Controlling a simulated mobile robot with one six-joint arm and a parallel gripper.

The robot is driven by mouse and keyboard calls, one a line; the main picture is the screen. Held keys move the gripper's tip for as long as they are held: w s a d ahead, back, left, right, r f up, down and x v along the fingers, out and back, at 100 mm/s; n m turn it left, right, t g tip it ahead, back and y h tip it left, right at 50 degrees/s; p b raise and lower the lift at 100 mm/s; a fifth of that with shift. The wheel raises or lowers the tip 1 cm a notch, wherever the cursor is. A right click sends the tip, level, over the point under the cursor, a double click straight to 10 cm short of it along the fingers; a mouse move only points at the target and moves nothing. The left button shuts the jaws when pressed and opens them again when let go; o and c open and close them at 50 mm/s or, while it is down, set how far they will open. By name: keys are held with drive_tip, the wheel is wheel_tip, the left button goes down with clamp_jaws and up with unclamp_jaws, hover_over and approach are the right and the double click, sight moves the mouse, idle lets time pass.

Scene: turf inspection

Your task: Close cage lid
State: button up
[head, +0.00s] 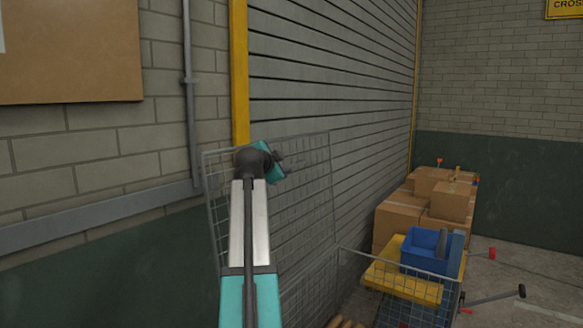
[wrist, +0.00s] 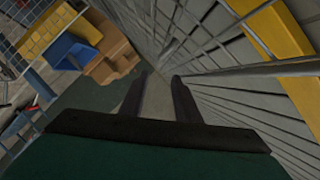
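The cage lid (head: 308,190) is a grey wire mesh panel standing raised and steeply upright in front of the shutter in the head view. Part of it is hidden behind my arm. My gripper (head: 281,164) is at the lid's upper part; its fingers are hard to make out there. In the wrist view my gripper (wrist: 160,80) has two dark fingers spread apart with nothing visible between them. Grey bars of the lid (wrist: 260,70) run just beyond and right of the fingertips; I cannot tell whether they touch. Mesh of the cage (head: 312,298) shows below the lid.
A yellow platform (head: 402,283) with a blue bin (head: 425,250) stands at lower right, with mesh and red-tipped handles around it. Stacked cardboard boxes (head: 398,222) stand behind it. The ribbed shutter (head: 330,80) and brick wall (head: 90,160) bound the left side. Floor is open at far right.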

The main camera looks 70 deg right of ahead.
sight(294, 165)
drive_tip(key=p+x, duration=0.3)
drive_tip(key=x, duration=1)
drive_tip(key=shift+s+d+f, duration=0.1)
drive_tip(key=shift+d, duration=0.15)
clamp_jaws()
